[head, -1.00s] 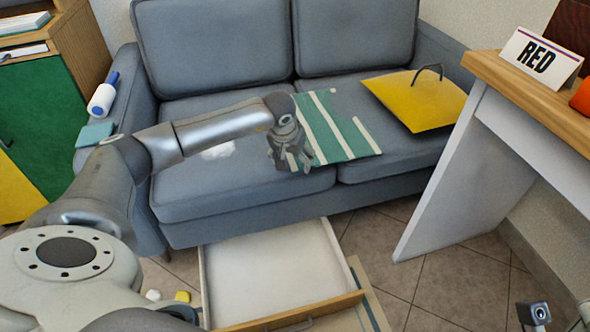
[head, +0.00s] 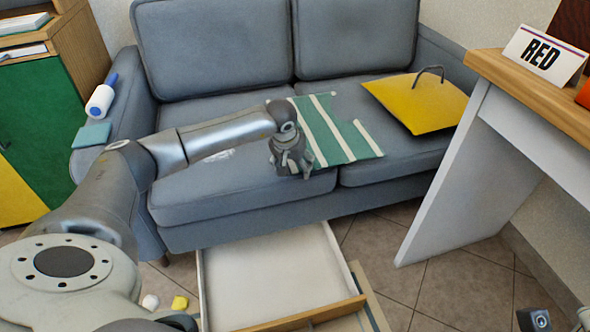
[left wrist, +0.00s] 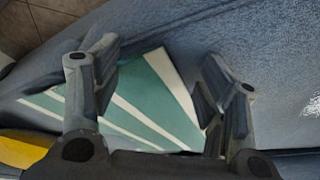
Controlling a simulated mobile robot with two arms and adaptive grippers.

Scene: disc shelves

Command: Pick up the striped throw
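The striped throw (head: 334,128), green with pale stripes, lies flat on the seat of the grey sofa, across the middle. It also shows in the left wrist view (left wrist: 160,88), beyond and between my fingers. My left gripper (head: 291,172) is at the throw's near left edge in the head view, pointing down. In the left wrist view my left gripper (left wrist: 158,100) has its fingers spread wide apart, with nothing held. I cannot tell whether the fingertips touch the throw or sofa. The right gripper's fingers are not visible.
A yellow panel with a dark handle (head: 418,100) lies on the sofa seat (head: 200,190), right of the throw. An open, empty drawer (head: 268,272) is below the sofa front. A desk (head: 465,170) with a RED sign (head: 541,55) stands at right.

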